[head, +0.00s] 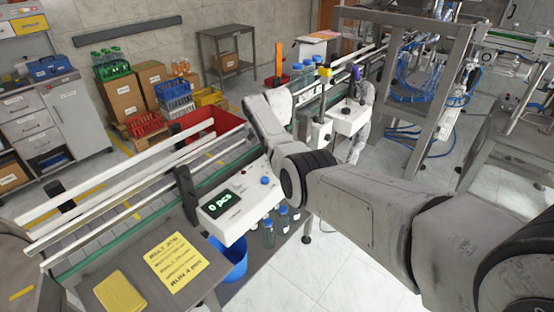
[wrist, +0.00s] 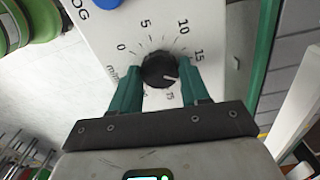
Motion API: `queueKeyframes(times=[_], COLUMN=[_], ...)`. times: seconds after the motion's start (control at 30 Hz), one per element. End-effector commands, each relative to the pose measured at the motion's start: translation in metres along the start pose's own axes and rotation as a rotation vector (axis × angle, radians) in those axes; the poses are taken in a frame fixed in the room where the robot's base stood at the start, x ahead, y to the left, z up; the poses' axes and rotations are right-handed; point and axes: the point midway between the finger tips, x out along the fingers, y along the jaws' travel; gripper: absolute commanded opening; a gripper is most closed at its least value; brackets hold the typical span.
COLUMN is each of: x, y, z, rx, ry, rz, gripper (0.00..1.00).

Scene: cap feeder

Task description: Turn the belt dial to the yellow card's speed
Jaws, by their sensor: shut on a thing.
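In the wrist view, a black round dial (wrist: 159,70) sits on a white panel (wrist: 111,36) with a printed scale; 0, 5, 10 and 15 are readable. Its pale pointer mark faces right and slightly down, past the 15; part of the scale there is hidden by a finger. My gripper (wrist: 159,82) has its two green fingers on either side of the dial, shut on it. In the head view, a yellow card (head: 175,262) with dark writing lies on the grey table, its text too small to read surely. My gripper is not clearly visible there behind my arm.
A yellow pad (head: 120,293) lies beside the card. A white box with a "0 pcs" display (head: 223,203) stands by the conveyor (head: 95,225). A blue bucket (head: 232,258) is below. Another white control box (head: 347,117) stands farther along the belt.

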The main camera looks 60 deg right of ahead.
Motion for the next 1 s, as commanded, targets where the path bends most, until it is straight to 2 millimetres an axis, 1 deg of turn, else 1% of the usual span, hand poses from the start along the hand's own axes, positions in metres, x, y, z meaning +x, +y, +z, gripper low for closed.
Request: queueKeyframes(times=[0.03, 0.2, 0.4, 0.6, 0.97, 1.0], x=[-0.0033, -0.0038, -0.0044, -0.005, -0.0055, -0.0056], y=[-0.0026, -0.0025, -0.0023, -0.0021, -0.0022, -0.0022], z=[-0.0009, -0.0012, -0.0018, -0.0022, -0.0024, -0.0025], rx=[0.031, 0.129, 0.2, 0.229, 0.232, 0.232], ry=[0.005, 0.005, 0.006, 0.007, 0.007, 0.007], rz=[-0.009, -0.009, -0.009, -0.009, -0.01, -0.01], gripper=[0.15, 0.15, 0.15, 0.15, 0.15, 0.47])
